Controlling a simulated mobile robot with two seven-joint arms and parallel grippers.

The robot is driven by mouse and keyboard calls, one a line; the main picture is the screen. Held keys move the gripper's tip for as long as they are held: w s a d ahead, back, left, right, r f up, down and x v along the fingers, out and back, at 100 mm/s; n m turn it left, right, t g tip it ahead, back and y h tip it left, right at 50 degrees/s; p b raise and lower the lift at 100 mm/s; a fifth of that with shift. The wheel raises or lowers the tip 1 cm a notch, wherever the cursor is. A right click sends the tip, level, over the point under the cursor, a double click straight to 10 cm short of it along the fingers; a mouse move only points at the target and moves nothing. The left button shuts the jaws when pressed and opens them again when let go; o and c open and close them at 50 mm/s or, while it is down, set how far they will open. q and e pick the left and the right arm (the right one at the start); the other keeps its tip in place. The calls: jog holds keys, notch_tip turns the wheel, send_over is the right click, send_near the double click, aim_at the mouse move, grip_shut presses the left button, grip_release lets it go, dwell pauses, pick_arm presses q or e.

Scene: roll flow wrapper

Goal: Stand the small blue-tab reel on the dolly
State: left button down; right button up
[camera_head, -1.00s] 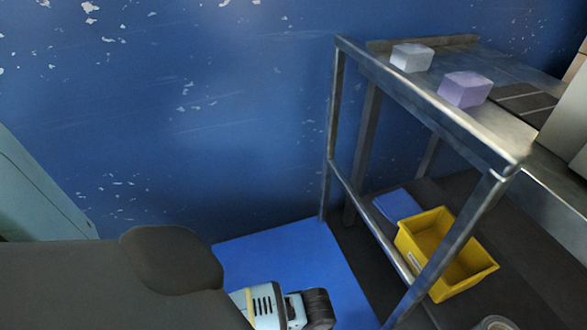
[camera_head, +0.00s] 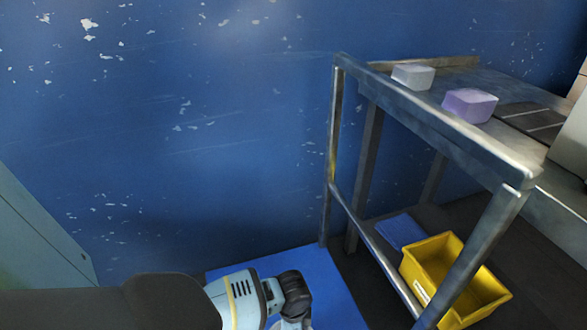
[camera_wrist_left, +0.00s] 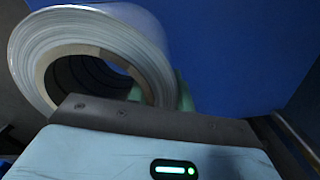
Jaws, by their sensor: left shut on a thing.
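A reel of shiny pale film (camera_wrist_left: 150,45) with a brown core fills the upper left of the left wrist view. My left gripper (camera_wrist_left: 160,93) is shut on the reel's rim, with a greenish finger part at the core and another outside. Most of the fingers are hidden behind the gripper body. No blue tab shows on the visible side. In the head view my left wrist is at the bottom centre, and the reel is below the picture or hidden. I cannot identify the dolly for certain. My right gripper is not in view.
A flat blue area (camera_head: 330,285) lies on the floor beside my left wrist. A steel table (camera_head: 440,125) stands at right, with a white block (camera_head: 413,77) and a purple block (camera_head: 469,106) on top. A yellow bin (camera_head: 420,268) sits below. A blue wall closes the back.

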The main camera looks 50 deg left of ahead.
pick_arm(q)
notch_tip(320, 180, down, 4)
jog(key=shift+r+b, duration=0.2)
jog(key=shift+b, duration=0.7)
jog(key=shift+r, duration=0.1)
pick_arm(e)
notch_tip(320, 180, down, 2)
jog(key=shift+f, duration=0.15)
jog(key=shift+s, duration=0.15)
pick_arm(q)
jog(key=shift+f, duration=0.2)
jog(key=c, duration=1.2)
grip_release()
jog(key=shift+c, duration=0.2)
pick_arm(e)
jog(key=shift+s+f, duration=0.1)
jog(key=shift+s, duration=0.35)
pick_arm(q)
jog(key=shift+r, duration=0.15)
